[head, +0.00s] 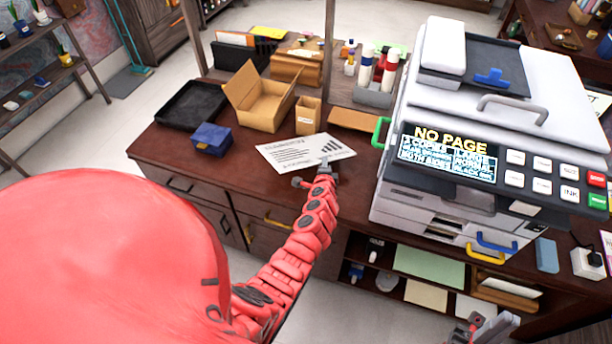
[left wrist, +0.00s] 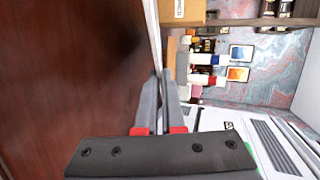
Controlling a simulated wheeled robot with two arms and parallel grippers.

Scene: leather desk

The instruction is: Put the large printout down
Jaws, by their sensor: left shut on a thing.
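The large printout (head: 305,152) is a white sheet with a heading, lines of text and a dark bar chart. It is level, over the bare desk top in front of the small cardboard boxes. In the left wrist view it shows edge-on as a thin pale strip (left wrist: 155,45). My left gripper (head: 322,172) is shut on the printout's near edge; its fingers (left wrist: 166,105) pinch the edge in the left wrist view. I cannot tell whether the sheet touches the desk. My right gripper (head: 482,326) is partly cut off at the bottom right, away from the printout.
The dark leather desk (head: 190,148) is bare left of the sheet. A black tray (head: 192,104), blue box (head: 212,138), open carton (head: 262,98) and small cardboard box (head: 308,116) stand behind and left. A large copier (head: 490,130) reading "NO PAGE" stands right.

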